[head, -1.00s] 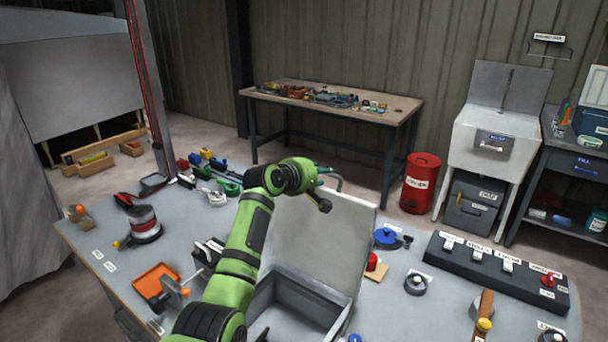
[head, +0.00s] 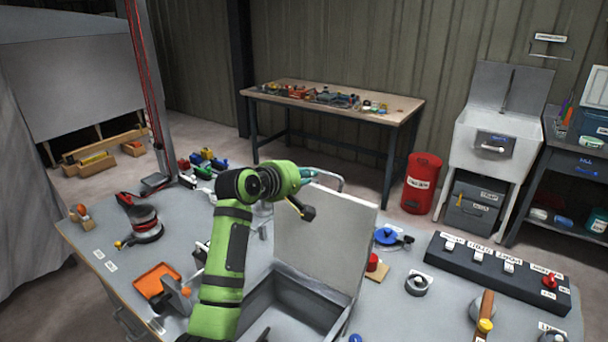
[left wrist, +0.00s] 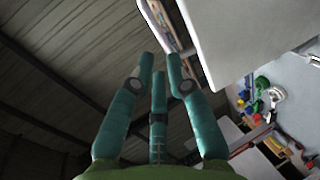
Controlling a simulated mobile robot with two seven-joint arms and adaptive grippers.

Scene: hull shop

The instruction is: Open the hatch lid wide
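The hatch lid (head: 322,245) is a flat grey panel. It stands steeply raised at the back of an open grey hatch box (head: 262,305) in the workbench. My left gripper (head: 330,181), with teal fingers, is at the lid's upper left edge in the head view; whether it touches the lid I cannot tell. In the left wrist view its fingers (left wrist: 159,58) stand apart with nothing between them. The pale lid (left wrist: 250,35) fills the upper right there, beside the fingers. My green left arm hides part of the box's left side. My right gripper is not in view.
An orange tray (head: 157,280) and a cable reel (head: 145,222) lie left of my arm. A blue valve wheel (head: 386,236), a red knob (head: 373,262) and a black switch panel (head: 490,272) are to the lid's right. A back table (head: 385,108) stands beyond the bench.

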